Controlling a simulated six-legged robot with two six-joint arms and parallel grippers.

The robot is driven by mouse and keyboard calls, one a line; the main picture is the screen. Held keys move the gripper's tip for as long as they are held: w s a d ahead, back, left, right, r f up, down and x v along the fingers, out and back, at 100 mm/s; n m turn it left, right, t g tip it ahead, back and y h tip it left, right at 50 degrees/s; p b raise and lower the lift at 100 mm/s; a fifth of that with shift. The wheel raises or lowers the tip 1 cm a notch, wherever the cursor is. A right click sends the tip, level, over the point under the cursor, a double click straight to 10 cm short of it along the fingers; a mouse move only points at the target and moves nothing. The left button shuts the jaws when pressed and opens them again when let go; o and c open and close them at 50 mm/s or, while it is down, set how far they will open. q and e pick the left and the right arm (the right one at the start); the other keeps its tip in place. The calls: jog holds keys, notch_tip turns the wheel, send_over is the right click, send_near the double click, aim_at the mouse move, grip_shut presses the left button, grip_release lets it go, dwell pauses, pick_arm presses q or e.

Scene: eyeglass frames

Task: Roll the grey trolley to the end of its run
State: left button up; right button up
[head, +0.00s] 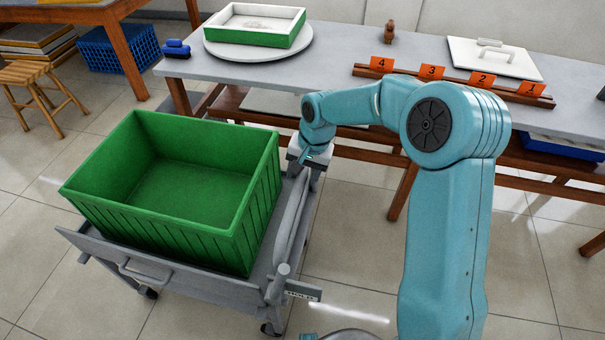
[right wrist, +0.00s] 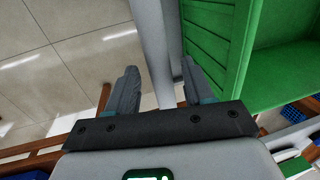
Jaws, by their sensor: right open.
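The grey trolley (head: 160,262) stands on the tiled floor at the left of the head view. It carries a large, empty-looking green crate (head: 165,225). A grey rail (head: 291,215) runs along the trolley's right side. My right gripper (head: 304,166) is at the far end of that rail, small and partly hidden in the head view. In the right wrist view my right gripper (right wrist: 158,70) is open, with the grey rail (right wrist: 152,35) passing between its fingers. I cannot tell whether either finger touches it. My left gripper is not in view.
A long table (head: 340,62) runs behind the trolley, holding a white-and-green tray (head: 255,40) on a round plate and a rack with numbered orange cards (head: 432,73). A stool (head: 40,85) and a blue basket (head: 115,50) stand at far left. The floor left of the trolley is clear.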

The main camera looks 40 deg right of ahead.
jog(key=shift+f, duration=0.15)
grip_shut()
jog(key=shift+d, duration=0.15)
